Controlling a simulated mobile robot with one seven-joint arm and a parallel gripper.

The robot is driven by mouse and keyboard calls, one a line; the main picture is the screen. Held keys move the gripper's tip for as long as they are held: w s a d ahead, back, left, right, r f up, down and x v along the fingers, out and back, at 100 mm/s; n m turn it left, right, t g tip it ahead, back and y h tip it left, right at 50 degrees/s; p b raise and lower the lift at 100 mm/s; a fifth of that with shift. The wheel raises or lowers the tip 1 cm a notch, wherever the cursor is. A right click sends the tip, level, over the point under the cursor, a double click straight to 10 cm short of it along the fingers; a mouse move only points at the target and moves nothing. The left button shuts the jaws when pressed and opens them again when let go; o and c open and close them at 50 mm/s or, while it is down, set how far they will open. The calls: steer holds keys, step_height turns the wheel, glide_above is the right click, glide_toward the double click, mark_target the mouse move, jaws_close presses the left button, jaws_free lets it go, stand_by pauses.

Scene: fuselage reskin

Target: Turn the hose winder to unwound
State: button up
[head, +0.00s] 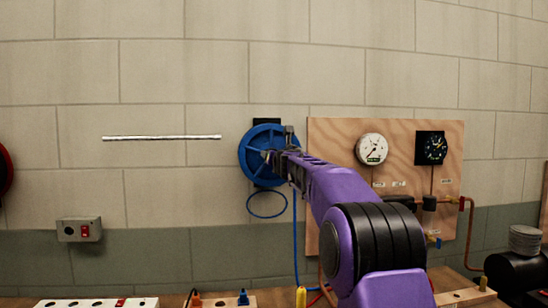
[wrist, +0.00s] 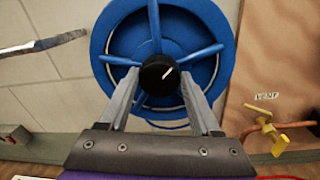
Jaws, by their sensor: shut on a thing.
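The hose winder is a blue spoked wheel (head: 253,158) on the wall, left of the plywood panel. It fills the upper middle of the wrist view (wrist: 108,40). At its hub is a black round knob (wrist: 159,75) with a white pointer line slanting to the upper right. My gripper (wrist: 159,84) has one finger on each side of the knob and is shut on it. In the head view my gripper (head: 279,155) is at the wheel's right half and hides part of it. A blue hose loop (head: 266,205) hangs below the wheel.
A plywood panel (head: 335,150) with a white gauge (head: 371,149) and a black gauge (head: 431,148) is to the right. A yellow valve (wrist: 269,130) is near in the wrist view. A grey switch box (head: 79,230) and metal bar (head: 162,137) are left.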

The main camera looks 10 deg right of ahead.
steer(key=c, duration=0.5)
steer(key=shift+o, duration=0.2)
steer(key=shift+m, duration=0.3)
steer(key=shift+a+f+n+g+h, duration=0.15)
steer(key=shift+n+h, duration=0.2)
steer(key=shift+n, duration=4.1)
steer(key=shift+a+n+g+h, duration=0.1)
steer(key=shift+n+h, duration=0.3)
steer(key=shift+n, duration=4)
steer(key=shift+a+f+n+g+h, duration=0.15)
steer(key=shift+n+h, duration=0.2)
steer(key=shift+n, duration=4.1)
